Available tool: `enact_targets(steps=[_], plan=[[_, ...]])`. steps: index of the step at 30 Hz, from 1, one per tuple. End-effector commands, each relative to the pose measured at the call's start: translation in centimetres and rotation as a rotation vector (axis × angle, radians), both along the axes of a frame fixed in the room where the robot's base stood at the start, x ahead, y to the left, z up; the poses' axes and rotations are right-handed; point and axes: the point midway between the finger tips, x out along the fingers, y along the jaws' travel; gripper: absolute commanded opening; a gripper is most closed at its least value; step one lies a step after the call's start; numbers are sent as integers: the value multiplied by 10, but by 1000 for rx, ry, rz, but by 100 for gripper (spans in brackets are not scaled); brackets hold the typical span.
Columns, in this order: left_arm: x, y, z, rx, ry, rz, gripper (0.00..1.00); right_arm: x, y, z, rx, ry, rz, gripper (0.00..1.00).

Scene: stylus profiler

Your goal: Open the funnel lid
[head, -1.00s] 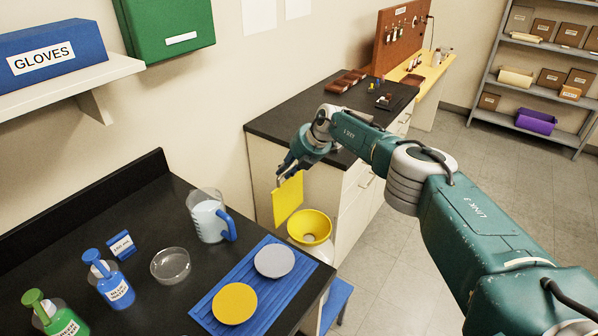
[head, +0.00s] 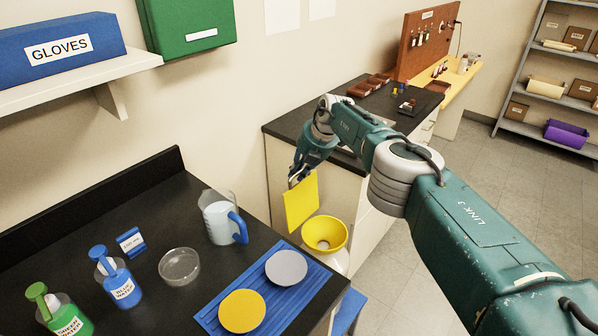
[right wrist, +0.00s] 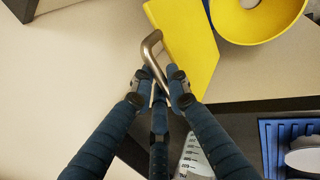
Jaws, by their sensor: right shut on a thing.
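The yellow funnel (head: 325,233) sits on a white container (head: 338,260) beside the dark bench, its bowl uncovered. Its square yellow lid (head: 300,204) stands steeply tilted up, just left of and behind the bowl. My right gripper (head: 296,179) is at the lid's upper edge. In the right wrist view, my right gripper (right wrist: 159,82) is shut on the metal handle (right wrist: 153,48) of the lid (right wrist: 188,45), with the funnel (right wrist: 255,18) beside it. Any hinge between lid and funnel cannot be made out. My left gripper is not in view.
On the dark bench are a blue tray (head: 318,284) with a yellow disc and a grey disc, a pitcher (head: 218,222), a glass dish (head: 179,266) and two pump bottles. A second counter (head: 290,122) stands behind the lid. Floor is open at right.

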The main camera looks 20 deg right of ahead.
Motion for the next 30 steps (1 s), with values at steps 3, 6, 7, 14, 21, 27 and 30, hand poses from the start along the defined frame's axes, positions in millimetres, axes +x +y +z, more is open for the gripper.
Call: enact_targets(steps=[3, 6, 7, 14, 21, 27, 30], plan=[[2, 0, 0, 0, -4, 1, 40, -6, 3, -10, -2, 20, 11, 0], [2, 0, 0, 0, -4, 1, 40, -6, 3, -10, -1, 20, 11, 20], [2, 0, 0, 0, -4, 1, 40, -6, 4, -10, -1, 20, 11, 26], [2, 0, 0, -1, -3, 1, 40, -5, 3, -9, 0, 18, 9, 31], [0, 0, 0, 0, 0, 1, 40, -4, 2, -6, 0, 12, 5, 31], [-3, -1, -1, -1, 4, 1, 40, -3, 1, -2, 1, 9, 6, 31], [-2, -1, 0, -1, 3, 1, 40, -3, -2, 4, 2, 7, 6, 31]])
